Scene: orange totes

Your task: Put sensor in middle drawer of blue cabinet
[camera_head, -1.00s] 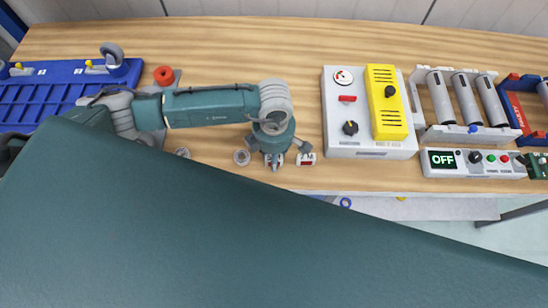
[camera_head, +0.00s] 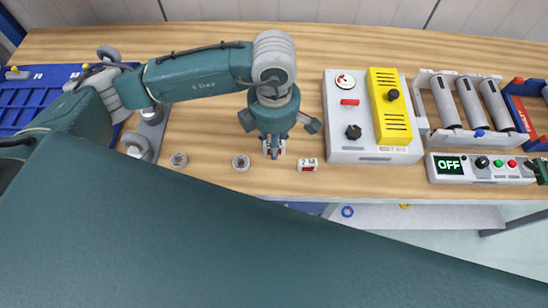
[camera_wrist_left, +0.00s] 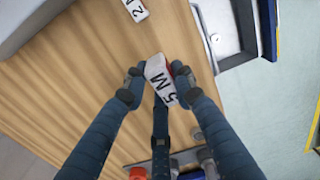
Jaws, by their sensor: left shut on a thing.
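My left gripper (camera_head: 273,150) is shut on a small white block marked "5 M" (camera_wrist_left: 160,80), apparently the sensor, with a little red on its edge. In the head view it is held above the wooden workbench, mostly hidden by the fingers. A similar white and red block marked "2 M" (camera_head: 308,165) lies on the bench just right of the gripper; it also shows at the top of the left wrist view (camera_wrist_left: 136,9). The blue cabinet and its middle drawer cannot be made out clearly.
A white box with a yellow panel (camera_head: 340,110) stands right of the gripper. Rollers in a holder (camera_head: 470,104) and an "OFF" control box (camera_head: 482,168) are further right. Two grey round parts (camera_head: 240,162) lie left. A blue tray (camera_head: 30,100) is far left.

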